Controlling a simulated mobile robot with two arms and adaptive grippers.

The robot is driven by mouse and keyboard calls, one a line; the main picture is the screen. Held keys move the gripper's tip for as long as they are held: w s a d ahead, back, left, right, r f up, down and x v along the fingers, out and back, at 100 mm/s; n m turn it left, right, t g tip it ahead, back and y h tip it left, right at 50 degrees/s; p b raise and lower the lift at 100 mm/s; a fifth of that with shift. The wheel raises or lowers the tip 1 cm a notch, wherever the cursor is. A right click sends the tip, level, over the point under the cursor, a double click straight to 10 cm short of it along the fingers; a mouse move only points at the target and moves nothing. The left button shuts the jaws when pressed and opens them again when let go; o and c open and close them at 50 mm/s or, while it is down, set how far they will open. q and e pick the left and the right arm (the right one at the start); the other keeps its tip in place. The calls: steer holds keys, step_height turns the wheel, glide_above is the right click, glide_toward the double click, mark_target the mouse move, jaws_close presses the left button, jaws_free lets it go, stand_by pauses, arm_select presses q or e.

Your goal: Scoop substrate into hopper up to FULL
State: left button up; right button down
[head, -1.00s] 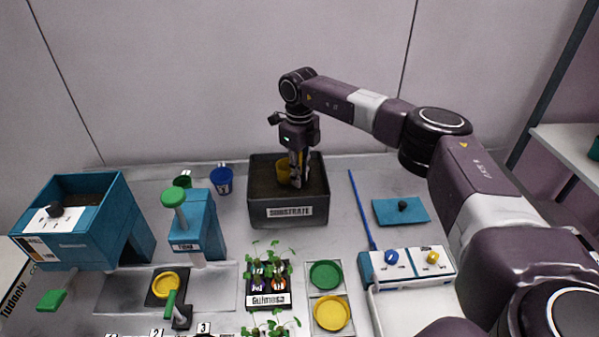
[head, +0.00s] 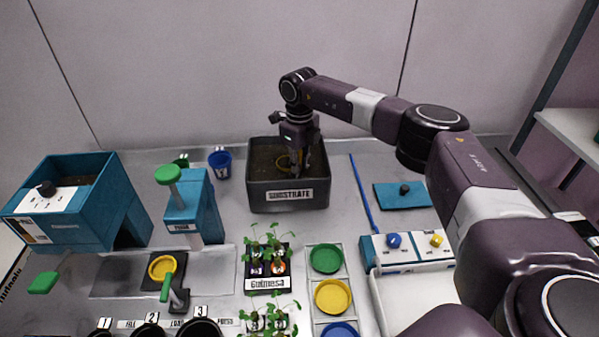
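The teal hopper (head: 125,205) stands at the left with some dark substrate (head: 72,172) visible inside. It carries a white label panel (head: 48,203) whose small text I cannot read. The grey bin marked SUBSTRATE (head: 262,198) stands at the back middle with dark soil in it. My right gripper (head: 297,168) points down into this bin. The grip itself is partly hidden. My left gripper is out of view.
A teal press with a green knob (head: 168,175) and a blue cup (head: 220,163) stand between hopper and bin. Seedling trays (head: 268,284), coloured dishes (head: 326,258) and a blue stick (head: 362,195) lie in front and right. A teal lid (head: 402,194) lies right of the bin.

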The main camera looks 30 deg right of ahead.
steer(key=shift+r, duration=0.15)
step_height(320, 180, up, 15)
steer(key=p, duration=1)
